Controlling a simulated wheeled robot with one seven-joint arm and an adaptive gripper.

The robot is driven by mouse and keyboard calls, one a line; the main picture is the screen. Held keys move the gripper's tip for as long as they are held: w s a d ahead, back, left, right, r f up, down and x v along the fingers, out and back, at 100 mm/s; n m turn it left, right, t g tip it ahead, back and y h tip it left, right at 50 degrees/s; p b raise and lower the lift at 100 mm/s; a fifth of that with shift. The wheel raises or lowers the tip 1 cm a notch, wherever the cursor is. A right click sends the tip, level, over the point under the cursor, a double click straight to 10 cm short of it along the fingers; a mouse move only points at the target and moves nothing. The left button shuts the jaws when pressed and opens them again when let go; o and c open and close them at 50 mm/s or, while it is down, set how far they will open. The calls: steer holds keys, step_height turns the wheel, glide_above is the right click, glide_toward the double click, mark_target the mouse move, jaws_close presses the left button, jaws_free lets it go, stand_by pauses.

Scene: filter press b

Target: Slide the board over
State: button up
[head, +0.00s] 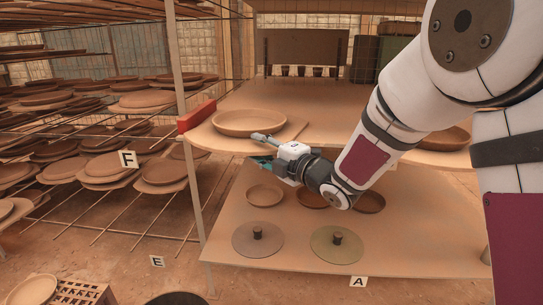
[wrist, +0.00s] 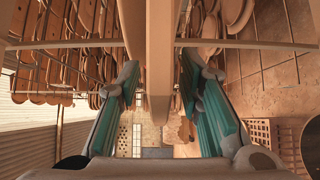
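A shallow clay bowl (head: 250,122) sits on a thin tan board (head: 292,130) at the left end of the upper worktop (head: 350,122). My gripper (head: 262,149) is at the board's front edge, with its fingers pointing left. One finger is higher than the other, near the level of the board. In the wrist view the two teal fingers (wrist: 160,110) are wide apart. A tan bar-like edge (wrist: 159,60) runs between them; I cannot tell for certain whether it is the board. No contact with the fingers is visible.
A red block (head: 197,116) is by the thin upright post (head: 180,60) at the worktop's left end. Racks of clay plates (head: 100,170) fill the left. The lower shelf (head: 300,225) holds small bowls and two knobbed discs (head: 257,239). A perforated crate (head: 82,292) is at bottom left.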

steer(key=shift+w+a, duration=0.25)
jaws_close()
stand_by(0.3)
